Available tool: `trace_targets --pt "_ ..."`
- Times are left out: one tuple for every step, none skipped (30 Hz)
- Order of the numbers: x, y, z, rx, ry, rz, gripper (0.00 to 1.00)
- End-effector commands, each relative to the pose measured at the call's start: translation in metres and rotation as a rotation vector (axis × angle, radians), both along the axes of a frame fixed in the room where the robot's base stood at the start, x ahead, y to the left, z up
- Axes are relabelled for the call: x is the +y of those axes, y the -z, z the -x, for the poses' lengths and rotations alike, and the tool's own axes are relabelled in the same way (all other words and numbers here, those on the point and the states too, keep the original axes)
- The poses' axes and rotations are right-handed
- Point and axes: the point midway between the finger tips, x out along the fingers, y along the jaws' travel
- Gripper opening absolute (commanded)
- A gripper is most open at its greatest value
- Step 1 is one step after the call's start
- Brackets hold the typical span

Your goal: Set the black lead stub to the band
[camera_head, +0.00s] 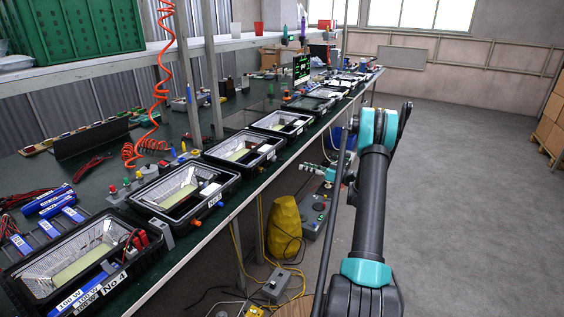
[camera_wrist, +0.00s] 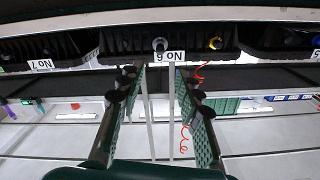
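In the wrist view the picture is upside down. My gripper (camera_wrist: 157,90) is open and empty, its two dark fingers spread apart. Beyond it, the black housing labelled No 6 (camera_wrist: 120,42) shows its front wall. A grey round fitting (camera_wrist: 160,44) sticks out above the label, between the fingers in the picture and apart from them. In the head view my arm reaches toward the bench edge.
Housings stand in a row along the green bench (camera_head: 110,180), with No 4 (camera_head: 75,262) nearest. A red coiled hose (camera_head: 161,75) hangs over the bench. A yellow bag (camera_head: 284,228) and cables lie below. The floor (camera_head: 470,200) at right is clear.

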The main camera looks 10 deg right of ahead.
Motion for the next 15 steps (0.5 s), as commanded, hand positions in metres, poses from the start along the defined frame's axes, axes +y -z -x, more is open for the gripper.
trace_targets --pt "0.010 0.000 -0.006 0.000 -0.002 0.000 0.35" --pt "0.015 0.000 -0.010 0.000 -0.003 0.000 0.35" --pt "0.021 0.000 -0.014 0.000 -0.003 0.000 0.35" --pt "0.026 0.000 -0.018 0.000 -0.002 0.000 0.35" --pt "0.031 0.000 -0.022 0.000 -0.003 0.000 0.35" --pt "0.037 0.000 -0.026 0.000 -0.003 0.000 0.35" --pt "0.042 0.000 -0.029 0.001 -0.002 0.000 0.35" --pt "0.047 0.000 -0.033 0.000 -0.002 0.000 0.35" --pt "0.054 0.000 -0.038 0.001 -0.003 0.000 0.35" --pt "0.058 0.000 -0.041 0.001 -0.002 0.000 0.35" --pt "0.063 0.000 -0.045 0.001 -0.002 0.000 0.35" --pt "0.069 0.000 -0.049 0.001 -0.002 0.000 0.35" --pt "0.073 0.000 -0.052 0.001 -0.002 0.000 0.35" --pt "0.078 0.000 -0.056 0.001 -0.001 0.000 0.35" --pt "0.083 0.000 -0.060 0.001 -0.002 0.000 0.35"
